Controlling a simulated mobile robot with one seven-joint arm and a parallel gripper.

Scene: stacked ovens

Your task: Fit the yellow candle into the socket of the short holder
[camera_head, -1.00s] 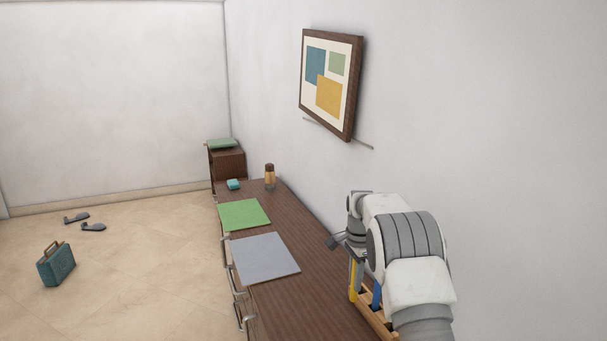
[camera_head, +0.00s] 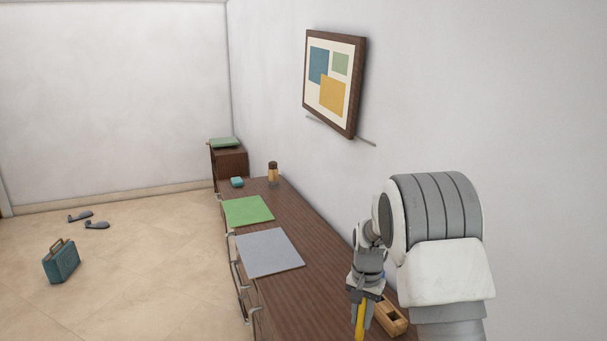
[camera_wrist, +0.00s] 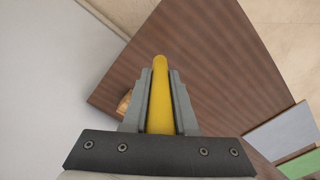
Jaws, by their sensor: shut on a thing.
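The yellow candle (camera_head: 360,322) is upright in my gripper (camera_head: 362,299), near the bottom of the head view. In the wrist view, the candle (camera_wrist: 160,112) lies between the two fingers of my gripper (camera_wrist: 161,78), which is shut on it, and its end sticks out past the fingertips. I cannot make out the short holder or its socket for sure. A small tan wooden piece (camera_wrist: 124,104) shows beside the left finger in the wrist view, mostly hidden, and I cannot tell what it is.
A wooden box (camera_head: 391,317) stands right of the candle on the brown counter (camera_head: 292,298). The wall borders the counter's right side.

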